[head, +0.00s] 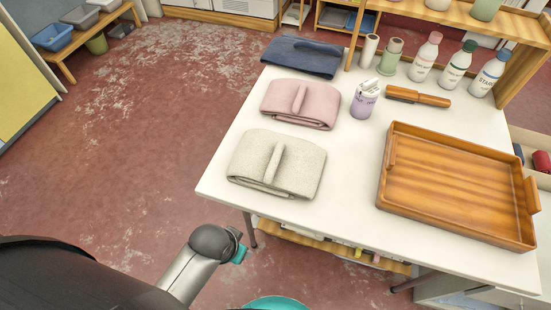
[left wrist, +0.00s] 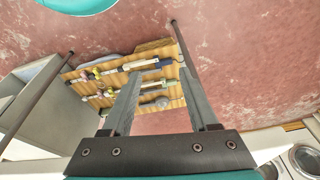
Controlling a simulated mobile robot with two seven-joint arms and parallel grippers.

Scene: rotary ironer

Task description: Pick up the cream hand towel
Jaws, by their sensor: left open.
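The cream hand towel (head: 276,165) lies folded on the white table (head: 345,185), near its left front corner, with a raised ridge across its top. My left arm's wrist shows low in the head view, in front of the table's near left corner; its fingers cannot be made out there. In the left wrist view my left gripper (left wrist: 160,72) has its two fingers apart with nothing between them. The cream towel does not show in that view. My right gripper is in neither view.
Behind the cream towel lie a pink towel (head: 300,103) and a navy towel (head: 302,56). An under-table shelf (left wrist: 155,48) holds tools.

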